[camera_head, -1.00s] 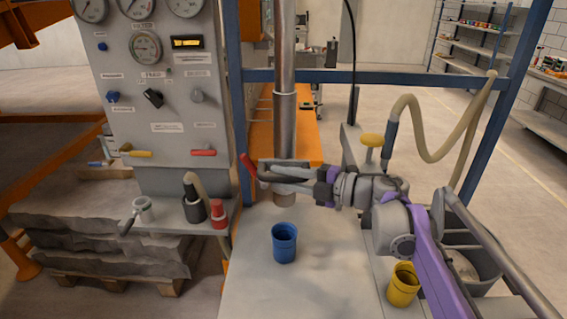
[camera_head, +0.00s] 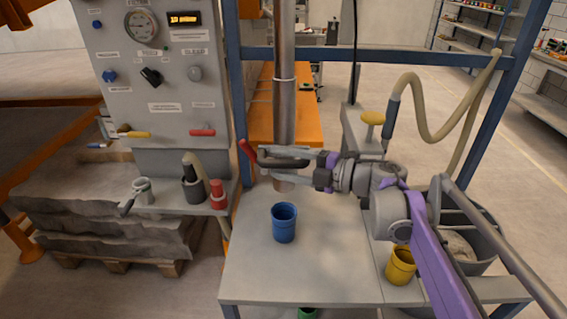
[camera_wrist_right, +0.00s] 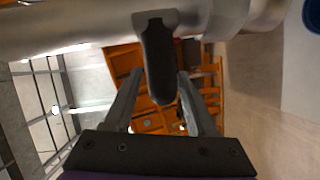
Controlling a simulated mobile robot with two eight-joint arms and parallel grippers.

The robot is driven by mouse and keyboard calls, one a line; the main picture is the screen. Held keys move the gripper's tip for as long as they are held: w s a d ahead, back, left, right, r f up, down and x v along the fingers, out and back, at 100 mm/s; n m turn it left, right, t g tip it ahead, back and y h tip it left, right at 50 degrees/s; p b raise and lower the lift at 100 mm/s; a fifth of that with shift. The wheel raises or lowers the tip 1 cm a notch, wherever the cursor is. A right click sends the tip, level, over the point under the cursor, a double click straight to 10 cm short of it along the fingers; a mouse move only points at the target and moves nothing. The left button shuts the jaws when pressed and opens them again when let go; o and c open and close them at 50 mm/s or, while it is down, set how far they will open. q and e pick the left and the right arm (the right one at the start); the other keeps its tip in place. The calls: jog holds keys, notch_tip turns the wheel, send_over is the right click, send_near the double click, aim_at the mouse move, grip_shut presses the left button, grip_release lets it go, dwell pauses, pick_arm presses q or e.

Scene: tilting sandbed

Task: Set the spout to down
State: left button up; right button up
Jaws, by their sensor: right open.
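A metal vertical pipe (camera_head: 284,100) comes down over the grey table, its lower end behind my right gripper. I take it to be the spout, but its setting is not clear. A red handle (camera_head: 248,150) sticks out up and left beside the gripper tips. My right gripper (camera_head: 264,158) reaches in from the right across the pipe's lower end. In the wrist view a dark grip (camera_wrist_right: 158,60) juts from a metal pipe (camera_wrist_right: 80,30) into the gap between the open fingers. Contact with them is not clear. My left gripper is out of view.
A blue cup (camera_head: 284,224) stands on the table (camera_head: 260,280) below the pipe. A yellow cup (camera_head: 400,266) stands at the right beside my arm. A panel (camera_head: 165,90) with gauges and knobs is at the left. A blue frame (camera_head: 400,56) and beige hose (camera_head: 440,150) are behind.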

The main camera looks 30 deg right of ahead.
aim_at(284, 122)
jog(key=shift+r, duration=0.1)
notch_tip(284, 122, up, 10)
jog(key=shift+p, duration=0.65)
jog(key=shift+d, duration=0.1)
jog(key=shift+s+d, duration=0.25)
jog(key=shift+s, duration=0.15)
jog(key=f+p+v, duration=0.1)
jog(key=p+v, duration=0.2)
jog(key=v, duration=0.8)
jog(key=shift+s+r, duration=0.15)
jog(key=shift+r, duration=0.3)
jog(key=shift+d, duration=0.15)
